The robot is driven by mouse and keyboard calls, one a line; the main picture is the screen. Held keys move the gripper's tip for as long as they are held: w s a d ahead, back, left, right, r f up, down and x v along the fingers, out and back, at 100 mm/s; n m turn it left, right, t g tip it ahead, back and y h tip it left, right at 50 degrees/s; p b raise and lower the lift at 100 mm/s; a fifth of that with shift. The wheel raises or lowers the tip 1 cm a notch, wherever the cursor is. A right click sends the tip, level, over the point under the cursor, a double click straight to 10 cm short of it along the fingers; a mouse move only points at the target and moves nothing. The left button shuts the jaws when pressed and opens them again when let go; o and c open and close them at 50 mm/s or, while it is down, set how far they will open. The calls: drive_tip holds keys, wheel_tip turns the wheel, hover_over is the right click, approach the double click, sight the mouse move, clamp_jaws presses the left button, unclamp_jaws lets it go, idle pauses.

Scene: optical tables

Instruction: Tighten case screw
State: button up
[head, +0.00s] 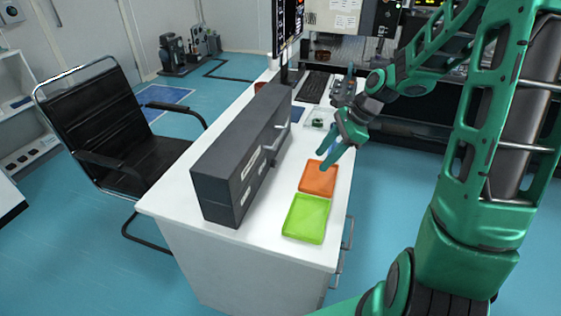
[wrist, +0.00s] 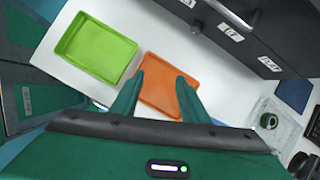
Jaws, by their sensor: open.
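My gripper (head: 327,158) is open above the orange tray (head: 318,179) on the white desk (head: 165,207). In the wrist view my gripper's (wrist: 158,80) two green fingers are spread over the orange tray (wrist: 165,68), with nothing visible between them. A dark grey case with labels and a handle (head: 222,186) stands on the desk to the left of the trays. Its labelled front shows in the wrist view (wrist: 255,52), at the upper right. I cannot make out a screw or a screwdriver in either view.
A green tray (head: 305,220) lies in front of the orange one, near the desk's edge. A small clear dish with a dark green part (head: 317,122) sits behind my gripper. A keyboard (head: 314,87) lies farther back. A black chair (head: 112,125) stands left of the desk.

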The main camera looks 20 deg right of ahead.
sight(276, 164)
drive_tip(key=w+a+m+t+y, duration=0.2)
drive_tip(key=w+a+m+y, duration=0.1)
drive_tip(key=w+m, duration=0.35)
drive_tip(key=shift+n, duration=0.35)
drive_tip(key=x, duration=1.1)
drive_tip(key=shift+w+a+f, duration=0.1)
drive_tip(key=shift+w+a, duration=0.05)
drive_tip(key=shift+a, duration=0.1)
